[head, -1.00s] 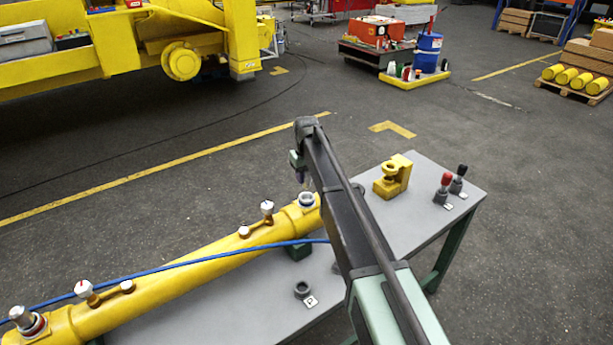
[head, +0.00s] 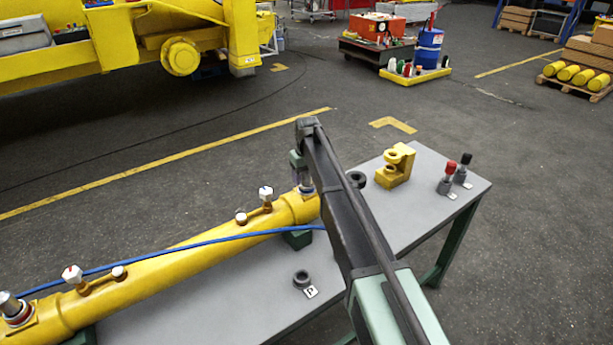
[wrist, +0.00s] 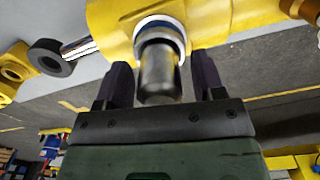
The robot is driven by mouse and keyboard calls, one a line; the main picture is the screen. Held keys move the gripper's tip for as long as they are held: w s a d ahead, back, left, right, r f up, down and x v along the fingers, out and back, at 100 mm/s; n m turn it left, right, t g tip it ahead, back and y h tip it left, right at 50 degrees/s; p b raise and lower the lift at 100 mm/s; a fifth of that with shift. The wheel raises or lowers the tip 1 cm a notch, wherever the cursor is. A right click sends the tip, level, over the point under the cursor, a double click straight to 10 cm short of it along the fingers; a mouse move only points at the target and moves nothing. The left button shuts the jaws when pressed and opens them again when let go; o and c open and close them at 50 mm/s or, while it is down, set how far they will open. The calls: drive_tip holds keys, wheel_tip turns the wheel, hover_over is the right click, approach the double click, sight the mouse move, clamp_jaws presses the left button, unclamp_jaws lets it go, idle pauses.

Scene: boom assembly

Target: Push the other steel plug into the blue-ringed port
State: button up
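The steel plug (wrist: 158,75) fills the space between my two fingers in the wrist view, its far end at the blue-and-white-ringed port (wrist: 160,25). How deep it sits is hidden. In the head view my gripper (head: 303,180) is right above the port at the right end of the yellow boom cylinder (head: 170,272); my arm partly covers this spot. Another steel plug (head: 9,304) stands in the port at the cylinder's left end, which has a red ring (head: 18,318).
A blue hose (head: 190,244) runs along the cylinder. On the grey table (head: 225,300) are a small dark ring (head: 301,279), a yellow bracket (head: 395,164), a larger dark ring (head: 356,179) and red and black-topped levers (head: 447,178). The table front is mostly bare.

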drive_tip(key=shift+o, duration=0.3)
wheel_tip(320, 180, up, 11)
drive_tip(key=p, duration=1.1)
drive_tip(key=shift+f, duration=0.1)
drive_tip(key=s+d+f+m+b, duration=0.1)
drive_tip(key=s+d+f+b, duration=0.1)
drive_tip(key=s, duration=1)
drive_tip(key=s+d+f+m+b, duration=0.2)
drive_tip(key=s+d, duration=0.3)
drive_tip(key=s, duration=0.7)
drive_tip(key=s+d+f+m+b, duration=0.1)
drive_tip(key=s+d+f+b, duration=0.2)
drive_tip(key=s, duration=0.9)
drive_tip(key=shift+s+d, duration=0.25)
drive_tip(key=shift+d, duration=0.1)
